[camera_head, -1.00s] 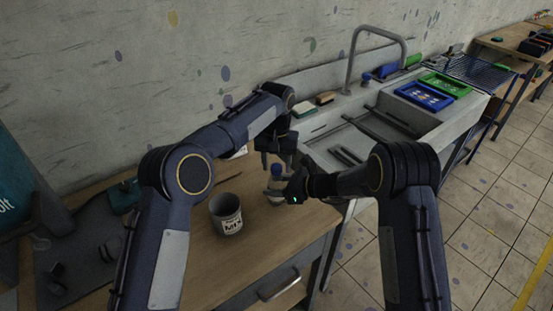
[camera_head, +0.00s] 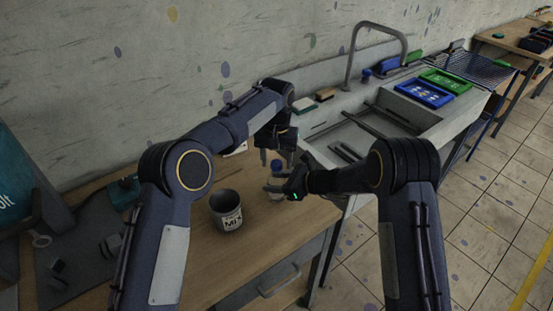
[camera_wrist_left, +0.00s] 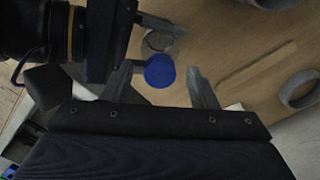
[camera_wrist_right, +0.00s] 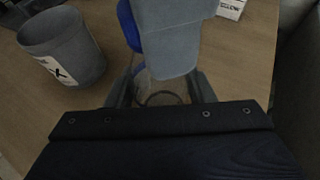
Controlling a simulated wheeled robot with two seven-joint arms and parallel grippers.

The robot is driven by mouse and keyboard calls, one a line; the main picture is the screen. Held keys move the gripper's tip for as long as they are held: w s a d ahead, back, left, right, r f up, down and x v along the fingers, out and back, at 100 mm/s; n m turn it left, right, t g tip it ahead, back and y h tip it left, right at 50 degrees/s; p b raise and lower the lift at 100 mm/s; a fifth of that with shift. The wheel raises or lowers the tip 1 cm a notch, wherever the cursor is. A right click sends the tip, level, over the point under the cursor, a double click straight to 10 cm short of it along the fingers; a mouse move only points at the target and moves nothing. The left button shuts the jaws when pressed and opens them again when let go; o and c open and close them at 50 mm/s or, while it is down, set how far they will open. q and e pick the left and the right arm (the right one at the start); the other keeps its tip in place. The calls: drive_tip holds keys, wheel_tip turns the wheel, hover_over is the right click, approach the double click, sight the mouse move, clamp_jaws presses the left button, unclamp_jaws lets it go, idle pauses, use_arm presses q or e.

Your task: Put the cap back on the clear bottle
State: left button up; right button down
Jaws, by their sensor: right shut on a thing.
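The clear bottle (camera_head: 277,196) stands on the wooden table; part of it also shows in the left wrist view (camera_wrist_left: 160,43). My right gripper (camera_head: 276,187) is shut on its body. The blue cap (camera_head: 277,165) is above the bottle, and it shows as a blue disc in the left wrist view (camera_wrist_left: 160,71). My left gripper (camera_wrist_left: 167,80) points down from above, its fingers apart on either side of the cap. The cap lies nearer its left finger in that view. A left finger hides part of the cap in the right wrist view (camera_wrist_right: 128,26). I cannot tell whether the cap is seated.
A grey mug marked MIX (camera_head: 227,211) stands left of the bottle on the table (camera_head: 215,262). The sink (camera_head: 358,135) is behind to the right. A dark mat (camera_head: 85,262) with tools lies at the far left. The table front is clear.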

use_arm(q)
wheel_tip(320, 180, up, 8)
drive_tip(key=shift+f, duration=0.25)
use_arm(e)
drive_tip(key=c, duration=0.6)
unclamp_jaws()
use_arm(q)
drive_tip(key=shift+f, duration=0.2)
use_arm(e)
drive_tip(key=shift+s+d+r, duration=0.15)
drive_tip(key=shift+d+r, duration=0.05)
drive_tip(key=shift+d, duration=0.25)
use_arm(q)
drive_tip(key=shift+f+b, duration=0.6)
drive_tip(key=shift+b, duration=0.25)
use_arm(e)
drive_tip(key=v, duration=0.5)
drive_tip(key=shift+s+d, duration=0.1)
drive_tip(key=shift+d, duration=0.15)
drive_tip(key=shift+s+d+r, duration=0.25)
drive_tip(key=shift+d+r, duration=0.05)
drive_tip(key=shift+d, duration=0.15)
